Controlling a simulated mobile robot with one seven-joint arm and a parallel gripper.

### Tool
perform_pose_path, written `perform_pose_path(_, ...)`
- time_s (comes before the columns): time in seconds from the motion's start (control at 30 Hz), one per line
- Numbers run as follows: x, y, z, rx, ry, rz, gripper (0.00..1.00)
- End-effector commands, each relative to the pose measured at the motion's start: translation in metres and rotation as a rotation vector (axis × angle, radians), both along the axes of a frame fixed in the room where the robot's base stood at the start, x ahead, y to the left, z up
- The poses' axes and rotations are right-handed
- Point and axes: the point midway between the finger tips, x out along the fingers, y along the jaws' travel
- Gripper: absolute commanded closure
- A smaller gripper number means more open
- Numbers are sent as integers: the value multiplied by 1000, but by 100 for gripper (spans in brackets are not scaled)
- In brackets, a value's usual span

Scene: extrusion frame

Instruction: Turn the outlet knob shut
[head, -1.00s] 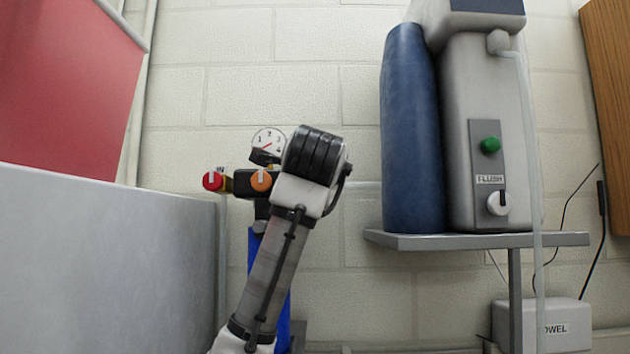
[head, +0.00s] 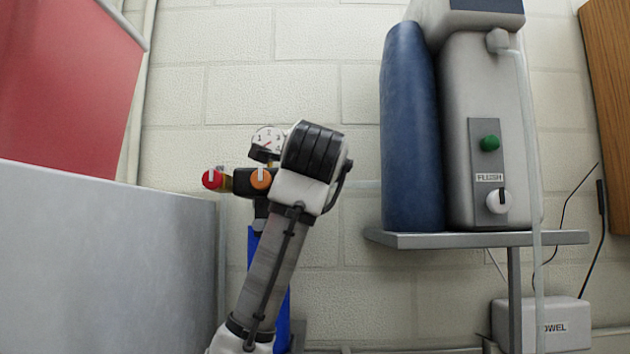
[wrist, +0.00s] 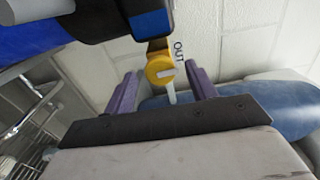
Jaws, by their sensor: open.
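My gripper (wrist: 162,84) is open, with one purple finger to the left of the knob and one to the right. The knob lies at the gap between the fingertips; I cannot tell whether either finger touches it. A pale stem runs down from the knob between the fingers. In the head view my arm hides my gripper and this knob.
In the head view, a red knob (head: 212,179), an orange knob (head: 261,179) and a dial gauge (head: 268,141) sit left of my arm. A blue cylinder (head: 410,130) and grey flush unit (head: 490,90) stand on a shelf (head: 470,240) to the right. A grey panel (head: 100,260) fills the lower left.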

Motion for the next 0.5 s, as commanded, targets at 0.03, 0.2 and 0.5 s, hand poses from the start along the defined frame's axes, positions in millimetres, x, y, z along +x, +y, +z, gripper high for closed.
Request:
perform_pose_path(0.03, -8, 0, -2, 1, -4, 0, 44)
perform_pose_path(0.2, -43, 0, -4, 2, -6, 1, 44)
perform_pose_path(0.5, -107, 0, -3, 1, -3, 0, 44)
